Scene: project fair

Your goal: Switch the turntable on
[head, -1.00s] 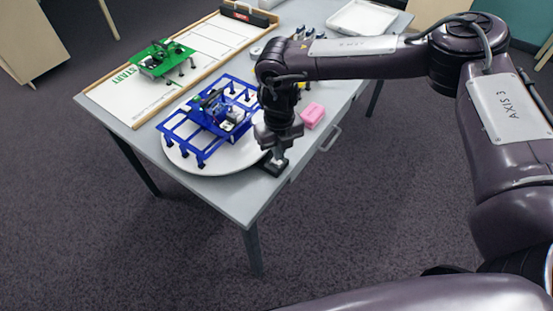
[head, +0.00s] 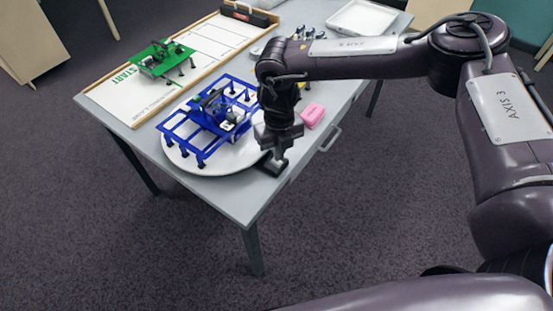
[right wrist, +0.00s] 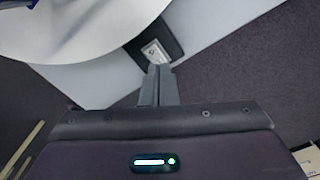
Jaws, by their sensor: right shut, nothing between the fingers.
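The turntable (head: 213,169) is a white round disc on the near end of the grey table, with a blue legged model (head: 205,120) standing on it. A black switch box (head: 264,170) sits at the disc's near right edge; it also shows in the right wrist view (right wrist: 169,38), with a pale panel on its top. My right gripper (head: 277,163) is shut and empty, pointing down at the box. In the right wrist view its fingertips (right wrist: 159,70) overlap the near end of the panel; I cannot tell whether they touch it. My left gripper is not in view.
A pink block (head: 313,115) lies on the table right of my gripper. A white START board (head: 125,95) with a green model (head: 162,59) lies behind the turntable. A white tray (head: 362,18) stands at the far end. The table's front edge is close to the box.

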